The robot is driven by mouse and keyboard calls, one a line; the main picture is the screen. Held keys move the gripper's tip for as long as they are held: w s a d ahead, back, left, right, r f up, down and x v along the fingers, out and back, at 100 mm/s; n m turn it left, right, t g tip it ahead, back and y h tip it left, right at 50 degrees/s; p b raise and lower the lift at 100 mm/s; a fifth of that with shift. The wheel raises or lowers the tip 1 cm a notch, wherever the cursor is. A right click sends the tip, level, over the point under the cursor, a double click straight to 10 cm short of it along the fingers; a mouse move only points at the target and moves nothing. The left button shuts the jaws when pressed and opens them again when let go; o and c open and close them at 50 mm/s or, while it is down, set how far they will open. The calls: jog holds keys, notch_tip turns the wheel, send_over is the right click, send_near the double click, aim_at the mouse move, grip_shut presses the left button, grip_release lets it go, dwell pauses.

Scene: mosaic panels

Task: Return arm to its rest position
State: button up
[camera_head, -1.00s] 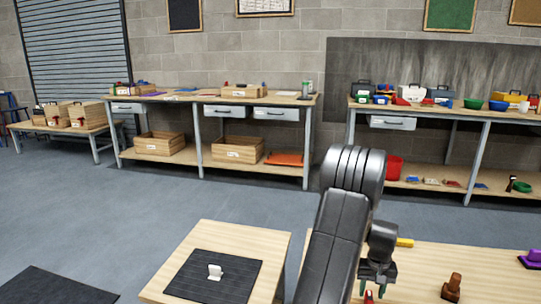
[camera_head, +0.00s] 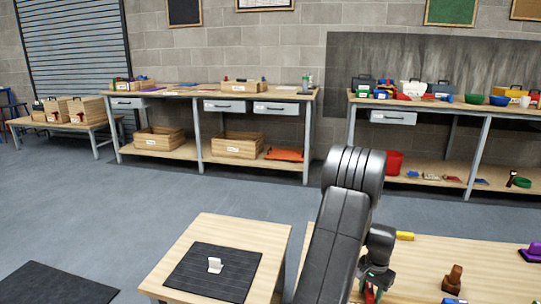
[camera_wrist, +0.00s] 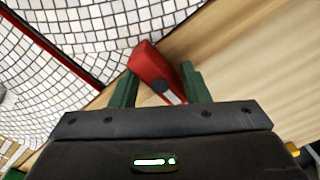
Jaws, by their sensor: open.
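My gripper (camera_head: 373,286) hangs over the near edge of the wooden table at the bottom of the head view. In the wrist view its two green fingers (camera_wrist: 160,88) are spread apart. A red tool (camera_wrist: 152,66) with a grey metal part shows between and beyond the fingertips, over the table. I cannot tell whether it touches a finger. My arm is bent, with its dark elbow raised in the head view.
A mosaic panel (camera_wrist: 75,60) with white tiles and red edging lies beside the red tool. The table (camera_head: 420,265) also holds a yellow piece (camera_head: 404,236), a brown object (camera_head: 453,279) and a purple one (camera_head: 532,252). A smaller table (camera_head: 215,232) stands left, with clear floor behind.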

jog(key=shift+m, duration=0.9)
